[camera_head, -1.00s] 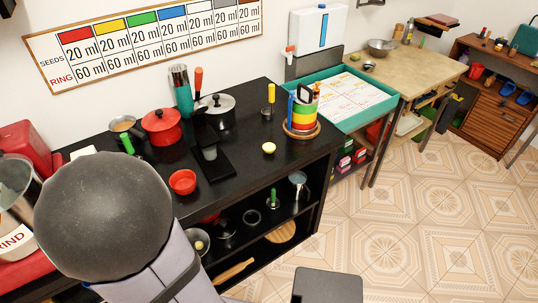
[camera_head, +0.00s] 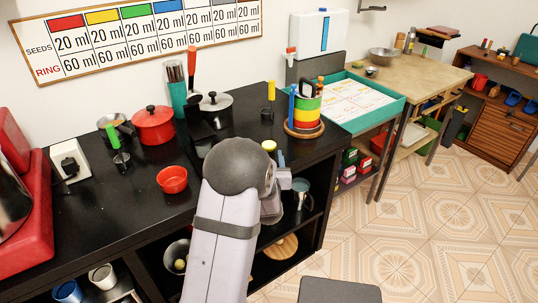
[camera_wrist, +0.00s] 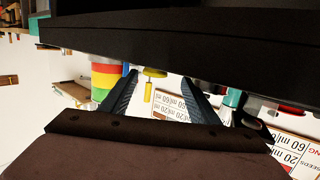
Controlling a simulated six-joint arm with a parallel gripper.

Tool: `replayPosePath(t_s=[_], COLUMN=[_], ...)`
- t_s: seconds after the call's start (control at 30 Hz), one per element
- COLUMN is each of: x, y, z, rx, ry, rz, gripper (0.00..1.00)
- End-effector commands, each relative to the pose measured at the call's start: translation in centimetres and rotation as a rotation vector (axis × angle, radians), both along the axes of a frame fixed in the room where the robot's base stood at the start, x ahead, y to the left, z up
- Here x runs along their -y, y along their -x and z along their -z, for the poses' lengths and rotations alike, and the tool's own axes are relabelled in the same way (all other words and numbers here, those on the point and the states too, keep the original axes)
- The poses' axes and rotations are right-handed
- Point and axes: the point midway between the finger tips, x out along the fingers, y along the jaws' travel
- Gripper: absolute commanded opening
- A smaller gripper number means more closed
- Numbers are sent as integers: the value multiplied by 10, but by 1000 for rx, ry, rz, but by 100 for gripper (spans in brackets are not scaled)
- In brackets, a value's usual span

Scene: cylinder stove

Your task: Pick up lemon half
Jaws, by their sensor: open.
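The lemon half (camera_head: 269,145) is a small yellow piece on the black counter, left of the ring tower. In the wrist view, which is upside down, the lemon half (camera_wrist: 155,72) shows at the counter edge between the two fingertips. My gripper (camera_wrist: 158,80) has its dark fingers spread with nothing held. In the head view my gripper (camera_head: 280,160) is just in front of the lemon half, largely hidden behind my arm. I cannot tell exactly how far the tips are from it.
The coloured ring tower (camera_head: 306,110) stands close right of the lemon half. Open shelves lie below the counter.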

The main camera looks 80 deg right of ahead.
Motion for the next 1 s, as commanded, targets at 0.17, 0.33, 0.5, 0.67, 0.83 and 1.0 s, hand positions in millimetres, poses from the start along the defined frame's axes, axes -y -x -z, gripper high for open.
replayPosePath(t_s=[0.17,0.33,0.5,0.67,0.83,1.0], x=[3,10,22,23,34,53], y=[9,7,5,4,1,-3], z=[1,2,3,4,4,5], rx=[5,4,4,3,3,4], ry=[18,17,17,16,16,15], rz=[13,12,12,12,11,11], gripper=[56,56,56,56,56,56])
